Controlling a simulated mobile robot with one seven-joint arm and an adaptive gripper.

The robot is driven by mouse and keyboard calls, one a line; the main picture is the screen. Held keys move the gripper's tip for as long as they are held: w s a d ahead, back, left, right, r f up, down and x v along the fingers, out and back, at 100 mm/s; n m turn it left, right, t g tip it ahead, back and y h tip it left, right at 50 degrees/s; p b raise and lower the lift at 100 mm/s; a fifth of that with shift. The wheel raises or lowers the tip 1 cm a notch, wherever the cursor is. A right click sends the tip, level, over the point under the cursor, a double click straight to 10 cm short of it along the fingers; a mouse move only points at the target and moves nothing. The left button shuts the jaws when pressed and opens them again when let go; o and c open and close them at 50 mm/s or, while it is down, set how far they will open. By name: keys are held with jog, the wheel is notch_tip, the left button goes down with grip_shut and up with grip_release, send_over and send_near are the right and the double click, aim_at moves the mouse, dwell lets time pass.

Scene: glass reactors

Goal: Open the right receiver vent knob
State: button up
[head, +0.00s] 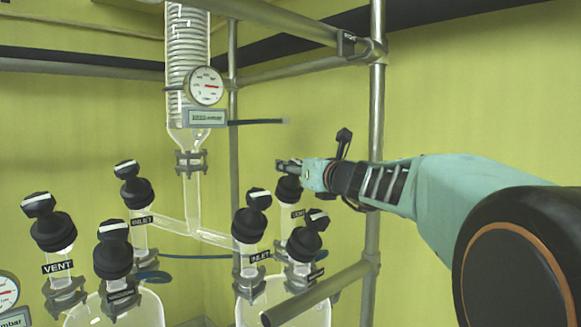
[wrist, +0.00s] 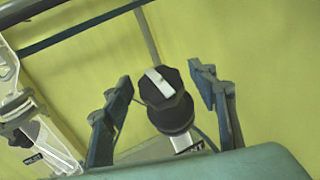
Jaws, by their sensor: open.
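The right receiver (head: 290,300) is a glass vessel with several black-capped necks. Its vent knob (head: 288,189) is at the back right, with a partly hidden VENT label below it, and its top is covered by my gripper (head: 289,167). In the wrist view the knob (wrist: 160,86) is a black faceted cap with a white bar on top, slightly slanted. My gripper's open fingers (wrist: 162,80) stand on either side of it, with visible gaps. I cannot tell how deep the fingertips reach along the knob.
The inlet knob (head: 252,212) and another black knob (head: 304,240) stand close by on the same receiver. A metal upright (head: 375,120) rises behind my arm, and a lower rail (head: 320,292) crosses in front. The left receiver's knobs (head: 113,250) are farther left. A gauge (head: 206,86) hangs above.

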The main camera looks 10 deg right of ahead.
jog(key=shift+c, duration=0.5)
jog(key=c, duration=1.1)
jog(key=shift+o, duration=0.2)
jog(key=shift+d+r+n+g+y+p, duration=0.15)
jog(key=shift+n+g+y+p, duration=0.45)
jog(key=shift+n+y, duration=0.55)
jog(key=shift+a+r+n+g+y+p, duration=0.1)
jog(key=shift+n+g+y+p, duration=0.2)
jog(key=shift+n+y+p, duration=0.65)
jog(key=shift+f+n+g+y+p, duration=0.1)
jog(key=shift+n+g+y+p, duration=0.2)
jog(key=shift+n+g+y, duration=0.65)
jog(key=shift+n+t, duration=0.25)
jog(key=shift+t, duration=0.2)
jog(key=o, duration=1.2)
jog(key=shift+f, duration=0.1)
jog(key=shift+c, duration=0.2)
jog(key=shift+d, duration=0.1)
jog(key=v, duration=1.2)
